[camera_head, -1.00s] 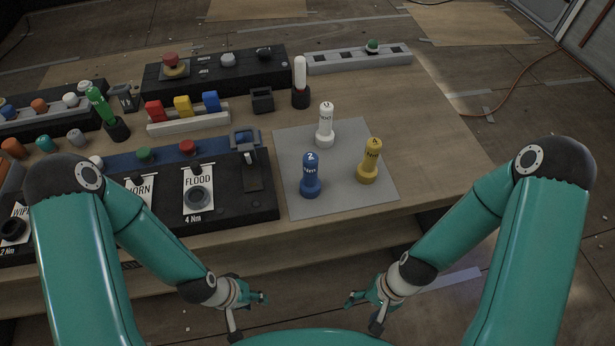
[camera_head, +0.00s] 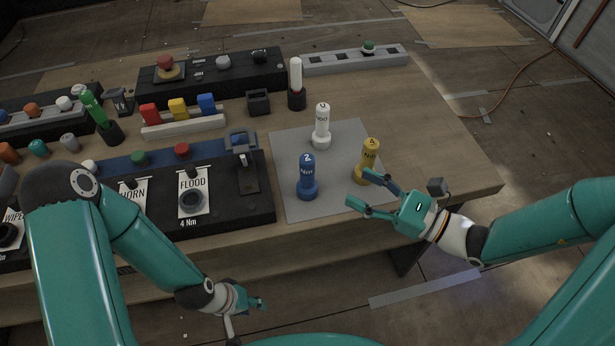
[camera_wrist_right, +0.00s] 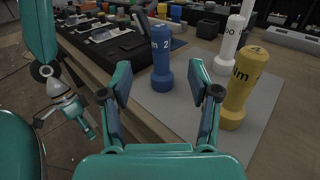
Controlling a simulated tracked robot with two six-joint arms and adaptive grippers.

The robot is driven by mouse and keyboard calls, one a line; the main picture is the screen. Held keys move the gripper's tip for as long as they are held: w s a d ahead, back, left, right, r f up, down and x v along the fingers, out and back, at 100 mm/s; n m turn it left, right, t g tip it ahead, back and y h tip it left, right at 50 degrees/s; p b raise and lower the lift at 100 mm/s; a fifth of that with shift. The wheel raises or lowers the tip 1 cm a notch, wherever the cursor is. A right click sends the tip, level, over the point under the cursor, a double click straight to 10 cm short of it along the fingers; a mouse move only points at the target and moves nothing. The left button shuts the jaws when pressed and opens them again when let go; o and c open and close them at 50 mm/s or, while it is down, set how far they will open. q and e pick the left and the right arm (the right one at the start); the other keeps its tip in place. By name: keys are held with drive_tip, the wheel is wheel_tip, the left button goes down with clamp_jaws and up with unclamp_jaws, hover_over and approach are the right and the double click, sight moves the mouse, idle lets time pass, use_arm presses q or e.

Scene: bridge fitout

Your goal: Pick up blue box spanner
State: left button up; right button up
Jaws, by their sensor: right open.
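The blue box spanner (camera_head: 307,178), marked 2, stands upright on the grey mat (camera_head: 345,207), and it also shows in the right wrist view (camera_wrist_right: 162,62). My right gripper (camera_head: 358,192) is open and empty, to the right of the blue spanner and just in front of the yellow one. In the right wrist view the blue spanner stands ahead, between the spread fingers (camera_wrist_right: 162,95) and beyond their tips. My left gripper (camera_head: 258,303) hangs low in front of the bench, far from the spanner; its jaws are too small to judge.
A yellow spanner (camera_head: 369,160), marked 4, stands close to my right gripper, and a white spanner (camera_head: 321,128) stands behind, both upright on the mat. A black panel with the FLOOD label (camera_head: 193,190) lies left of the mat. Bare bench is clear to the right.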

sight(307, 162)
drive_tip(key=p+x, duration=0.1)
drive_tip(key=x, duration=0.6)
drive_tip(key=shift+w+a, duration=0.2)
drive_tip(key=shift+a, duration=0.15)
drive_tip(key=shift+p+x, duration=0.7)
drive_tip(key=shift+x, duration=1.9)
drive_tip(key=shift+d+f, duration=0.1)
drive_tip(key=shift+f, duration=0.1)
clamp_jaws()
